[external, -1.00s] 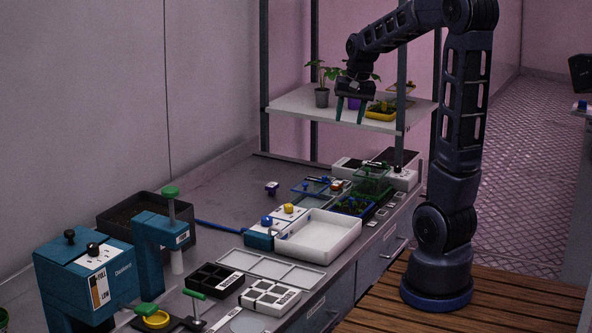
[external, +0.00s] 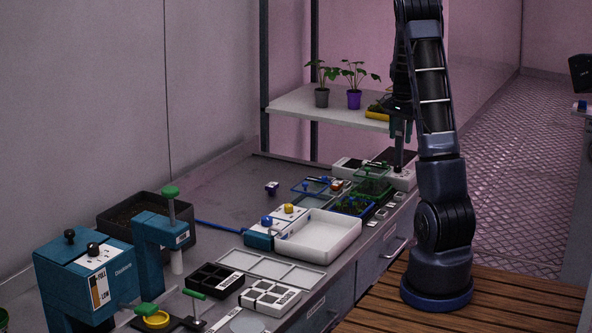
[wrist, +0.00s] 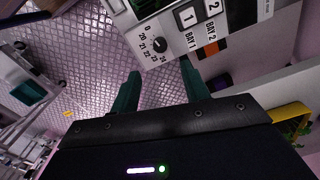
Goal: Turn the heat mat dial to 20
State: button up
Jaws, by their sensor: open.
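The heat mat dial (wrist: 160,45) is a small black knob on a white panel (wrist: 180,38) in the wrist view. Printed numbers 0 and 20 to 24 run around its left and lower side. I cannot tell for sure which number it points at. My gripper (wrist: 162,72) is open and empty, its two green fingers on either side of the dial's line and apart from it. In the external view my gripper (external: 400,128) points down over the white unit (external: 403,178) at the bench's far right end. The dial is too small to make out there.
The panel also has BAY 1 and BAY 2 labels with numbered switches (wrist: 188,16). A shelf (external: 300,105) with two potted plants and a yellow tray (external: 377,113) stands beside my gripper.

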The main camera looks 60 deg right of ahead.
aim_at(398, 166)
notch_tip(398, 166, down, 10)
jog(key=shift+w+f, duration=0.1)
jog(key=shift+f, duration=0.1)
dwell(0.4)
jog(key=c, duration=1)
